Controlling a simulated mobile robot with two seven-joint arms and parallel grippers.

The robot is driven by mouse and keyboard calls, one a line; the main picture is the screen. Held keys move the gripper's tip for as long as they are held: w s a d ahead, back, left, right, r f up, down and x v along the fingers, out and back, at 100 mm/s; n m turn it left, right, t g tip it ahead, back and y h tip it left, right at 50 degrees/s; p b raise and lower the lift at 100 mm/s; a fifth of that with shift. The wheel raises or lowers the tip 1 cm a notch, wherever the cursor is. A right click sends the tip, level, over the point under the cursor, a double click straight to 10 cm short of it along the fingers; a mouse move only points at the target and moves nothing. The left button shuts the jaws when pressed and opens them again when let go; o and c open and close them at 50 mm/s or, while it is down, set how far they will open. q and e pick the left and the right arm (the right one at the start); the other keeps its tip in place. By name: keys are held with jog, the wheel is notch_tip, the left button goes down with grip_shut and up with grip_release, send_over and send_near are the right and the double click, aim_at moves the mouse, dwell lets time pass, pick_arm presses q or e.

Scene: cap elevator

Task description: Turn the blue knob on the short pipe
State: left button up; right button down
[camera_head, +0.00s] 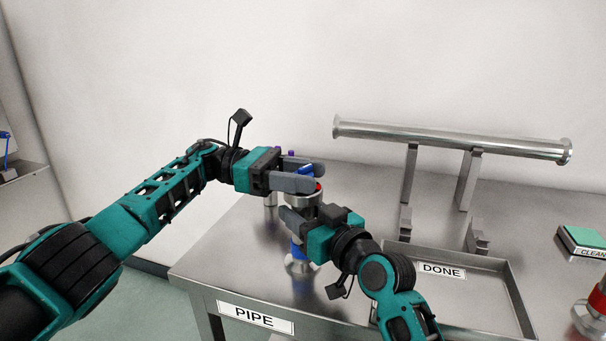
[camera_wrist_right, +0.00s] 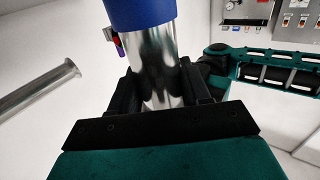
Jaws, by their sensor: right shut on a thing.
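The short pipe (camera_head: 297,250) stands upright near the table's left end, with a blue band and a flared metal foot. In the right wrist view its bare metal part (camera_wrist_right: 155,65) lies between my right gripper's fingers, beside the blue band. My right gripper (camera_head: 300,214) is shut on the pipe below its top. My left gripper (camera_head: 303,177) is over the pipe's top, its grey fingers on either side of a small blue part (camera_head: 306,169), which looks like the knob. The fingers largely hide it, and whether they grip it is unclear. A red bit shows beside them.
A long pipe (camera_head: 450,137) lies across two metal stands behind. A tray marked DONE (camera_head: 512,300) is at the right. A green-topped CLEAN block (camera_head: 583,239) and a red-banded metal object (camera_head: 590,316) stand farther right. A PIPE label is on the front edge.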

aim_at(303, 168)
pick_arm(q)
jog(key=shift+o, duration=0.7)
jog(key=shift+r, duration=0.1)
notch_tip(303, 168, up, 10)
jog(key=shift+f, duration=0.1)
pick_arm(e)
jog(key=shift+c, duration=2.2)
grip_release()
